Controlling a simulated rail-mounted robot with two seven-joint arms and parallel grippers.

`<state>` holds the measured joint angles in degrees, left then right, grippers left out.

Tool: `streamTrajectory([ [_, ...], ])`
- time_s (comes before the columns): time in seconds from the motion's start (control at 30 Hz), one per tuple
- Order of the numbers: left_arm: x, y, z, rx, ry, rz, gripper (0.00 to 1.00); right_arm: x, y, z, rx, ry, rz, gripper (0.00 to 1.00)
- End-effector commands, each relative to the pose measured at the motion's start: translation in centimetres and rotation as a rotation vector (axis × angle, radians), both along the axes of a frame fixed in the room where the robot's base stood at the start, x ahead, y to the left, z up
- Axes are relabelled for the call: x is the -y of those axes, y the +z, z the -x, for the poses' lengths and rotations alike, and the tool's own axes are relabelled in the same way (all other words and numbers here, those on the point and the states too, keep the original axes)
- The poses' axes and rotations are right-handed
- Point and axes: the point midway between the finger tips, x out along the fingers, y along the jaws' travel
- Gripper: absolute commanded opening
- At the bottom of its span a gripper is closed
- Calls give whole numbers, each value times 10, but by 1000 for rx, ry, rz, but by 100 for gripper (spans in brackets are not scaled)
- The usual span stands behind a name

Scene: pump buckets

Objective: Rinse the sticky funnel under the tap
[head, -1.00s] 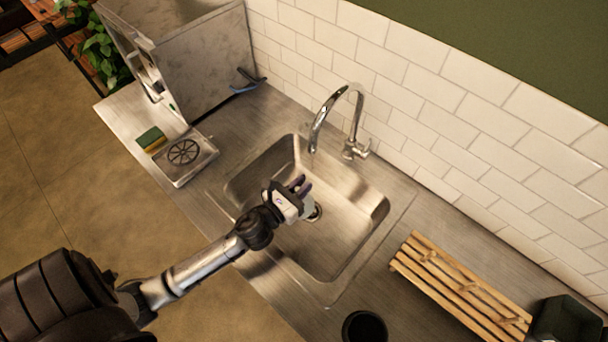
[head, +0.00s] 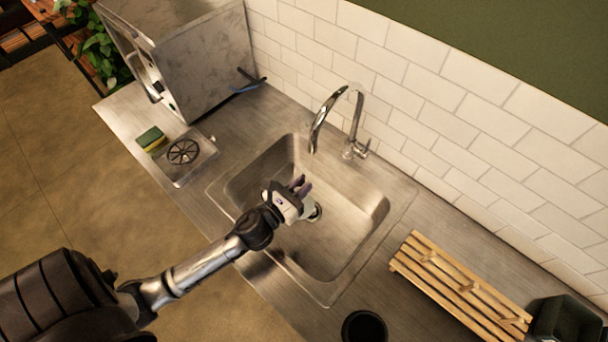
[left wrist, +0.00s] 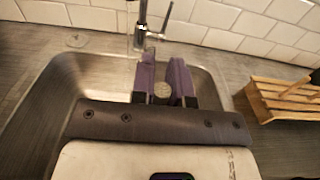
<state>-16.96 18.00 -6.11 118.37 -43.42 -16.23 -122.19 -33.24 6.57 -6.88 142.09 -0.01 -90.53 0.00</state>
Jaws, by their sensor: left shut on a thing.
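My left gripper (head: 302,186) reaches over the sink basin (head: 345,235), with its purple fingers pointing toward the back wall. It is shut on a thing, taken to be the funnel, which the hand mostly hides. In the left wrist view the fingers (left wrist: 163,80) stand a little apart. A small grey round shape shows between them, and I cannot tell whether it is the held thing or the drain. The chrome tap (head: 328,112) arches over the back of the basin, beyond the fingertips. No clear water stream shows. My right gripper is not in view.
A wooden rack (head: 460,285) lies on the counter right of the sink. A dark round container (head: 365,328) stands near the front edge. A sponge (head: 151,138) and a drip tray (head: 184,152) are at left, before a steel machine (head: 205,65). The tiled wall closes the back.

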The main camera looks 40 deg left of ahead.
Motion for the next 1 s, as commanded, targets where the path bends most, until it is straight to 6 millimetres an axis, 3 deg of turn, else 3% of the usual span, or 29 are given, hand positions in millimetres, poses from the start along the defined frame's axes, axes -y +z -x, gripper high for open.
streamTrajectory([
  [0.37, 2, 4, 3, 0, 0, 1, 0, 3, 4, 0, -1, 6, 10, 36],
  [1.0, 24, 39, 40, 0, 0, 0, 0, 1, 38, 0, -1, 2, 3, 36],
])
